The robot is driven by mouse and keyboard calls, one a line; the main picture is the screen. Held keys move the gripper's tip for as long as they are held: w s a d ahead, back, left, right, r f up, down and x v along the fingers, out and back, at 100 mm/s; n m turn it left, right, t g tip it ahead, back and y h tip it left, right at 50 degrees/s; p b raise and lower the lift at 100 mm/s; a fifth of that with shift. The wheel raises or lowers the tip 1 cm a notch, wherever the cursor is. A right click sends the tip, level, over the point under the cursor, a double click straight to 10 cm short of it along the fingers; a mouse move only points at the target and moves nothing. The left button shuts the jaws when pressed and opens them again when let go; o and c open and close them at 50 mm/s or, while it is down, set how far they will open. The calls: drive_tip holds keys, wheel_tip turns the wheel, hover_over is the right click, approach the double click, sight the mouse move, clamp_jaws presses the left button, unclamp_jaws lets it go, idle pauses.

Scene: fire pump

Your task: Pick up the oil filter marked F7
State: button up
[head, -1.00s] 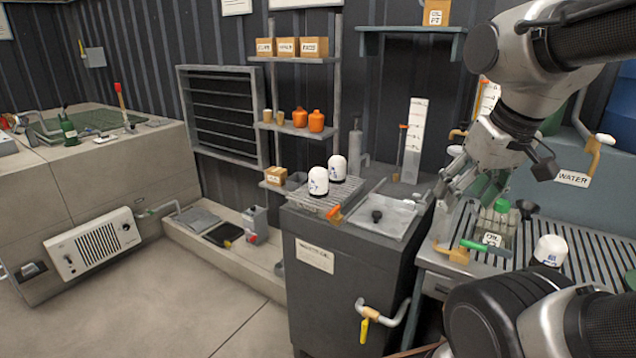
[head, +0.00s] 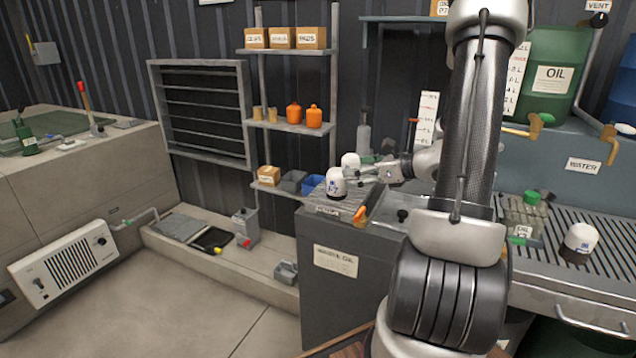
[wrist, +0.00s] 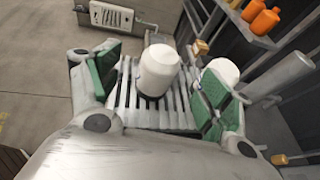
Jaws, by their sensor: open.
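The white domed oil filter with a blue mark, its label appearing to read F7 (head: 336,183), stands upright on the slatted rack on top of the waste oil cabinet (head: 335,262). A second white filter (head: 350,160) stands just behind it, its label hidden. My gripper (head: 362,174) is open and empty, just right of the front filter in the head view. In the wrist view, a white filter (wrist: 157,72) shows in the gap between the green-padded fingers, apart from both. The other filter (wrist: 222,70) is partly hidden behind the right finger.
A third white filter (head: 580,238) stands on the slatted bench at right, near a green-capped container (head: 525,212). Shelves with boxes and orange bottles (head: 314,116) stand behind.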

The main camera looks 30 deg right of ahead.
sight(337, 170)
drive_tip(key=x, duration=0.8)
drive_tip(key=shift+w+d, duration=0.1)
drive_tip(key=shift+d, duration=0.1)
drive_tip(key=c, duration=1.3)
drive_tip(key=shift+o, duration=0.2)
